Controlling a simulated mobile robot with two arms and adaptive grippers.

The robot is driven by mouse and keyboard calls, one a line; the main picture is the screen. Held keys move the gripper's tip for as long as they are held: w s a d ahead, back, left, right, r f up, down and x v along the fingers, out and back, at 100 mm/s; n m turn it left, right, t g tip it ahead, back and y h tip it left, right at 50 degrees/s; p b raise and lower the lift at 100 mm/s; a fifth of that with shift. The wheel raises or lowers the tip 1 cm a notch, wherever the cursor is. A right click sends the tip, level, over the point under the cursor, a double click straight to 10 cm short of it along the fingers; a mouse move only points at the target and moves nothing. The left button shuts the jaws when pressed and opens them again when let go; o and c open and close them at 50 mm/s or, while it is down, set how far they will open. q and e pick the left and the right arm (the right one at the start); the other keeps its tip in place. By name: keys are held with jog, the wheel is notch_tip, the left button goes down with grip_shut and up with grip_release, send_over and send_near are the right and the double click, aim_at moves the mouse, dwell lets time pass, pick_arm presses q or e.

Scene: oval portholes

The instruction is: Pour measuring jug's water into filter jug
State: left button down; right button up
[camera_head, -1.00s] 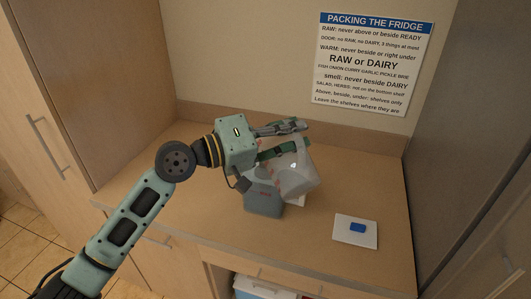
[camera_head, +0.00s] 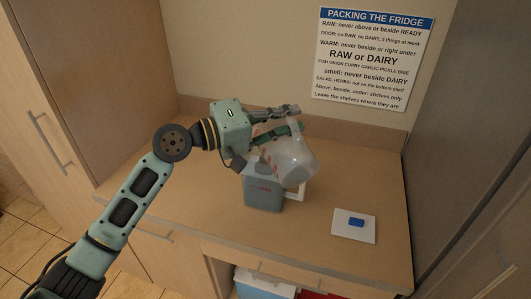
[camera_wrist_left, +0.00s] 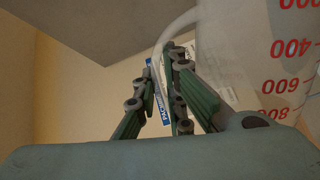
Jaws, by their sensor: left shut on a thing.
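The measuring jug (camera_head: 296,162) is clear with red marks. It is tilted above the filter jug in the head view, and its red numbers show at the right of the left wrist view (camera_wrist_left: 285,60). My left gripper (camera_head: 284,122) is shut on it at its handle side; the fingers also show in the left wrist view (camera_wrist_left: 168,100). The filter jug (camera_head: 262,194) is grey-blue with a white handle and stands upright on the counter. The measuring jug partly hides its top. I cannot make out any water or stream. My right gripper is not in view.
A white card or tile (camera_head: 366,232) with a blue block (camera_head: 356,222) on it lies on the counter (camera_head: 330,200) at the right. A notice (camera_head: 374,58) hangs on the back wall. Tall cabinets flank the counter. The counter's front left is clear.

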pick_arm(q)
jog(key=shift+w+a+r+n, duration=0.2)
jog(key=shift+w+r+n, duration=0.05)
jog(key=shift+w, duration=0.2)
jog(key=shift+w+a+r+n, duration=0.2)
jog(key=shift+w+n, duration=0.05)
jog(key=shift+w, duration=0.2)
dwell(1.5)
